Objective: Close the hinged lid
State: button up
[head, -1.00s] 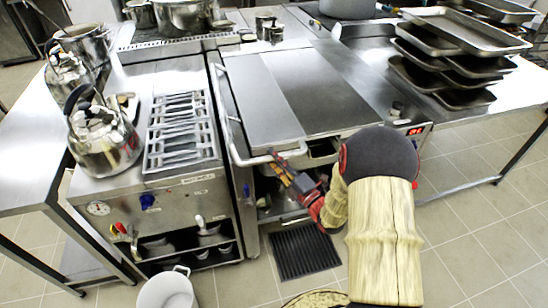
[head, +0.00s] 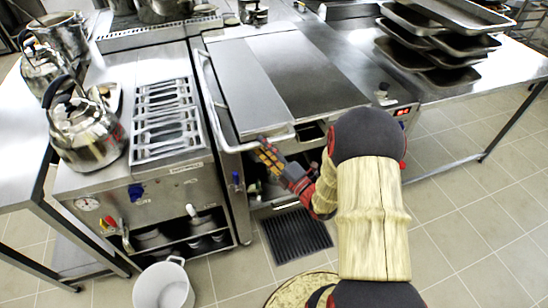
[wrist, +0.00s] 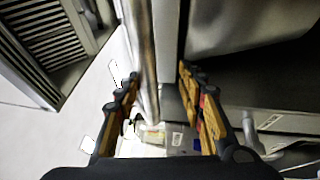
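The hinged lid (head: 245,82) is a flat steel panel on the cooking unit in the middle of the head view. It lies low; whether it is fully down I cannot tell. A tubular handle (head: 208,95) runs along its left side and bends across the front. My gripper (head: 264,146) is at the front stretch of this handle. In the wrist view my gripper (wrist: 165,100) is open, with the handle bar (wrist: 143,50) passing between its fingers, nearer the left finger. Contact with the bar is not clear.
A kettle (head: 85,125) and a slotted grate (head: 165,120) stand left of the lid. Stacked trays (head: 440,45) are on the right counter. A white bucket (head: 163,287) and a dark floor mat (head: 296,235) lie in front. The floor at right is clear.

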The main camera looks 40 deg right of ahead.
jog(key=s+d+f, duration=0.1)
jog(key=s+f, duration=0.1)
jog(key=s, duration=0.9)
jog(key=shift+d, duration=0.15)
jog(key=shift+s, duration=0.1)
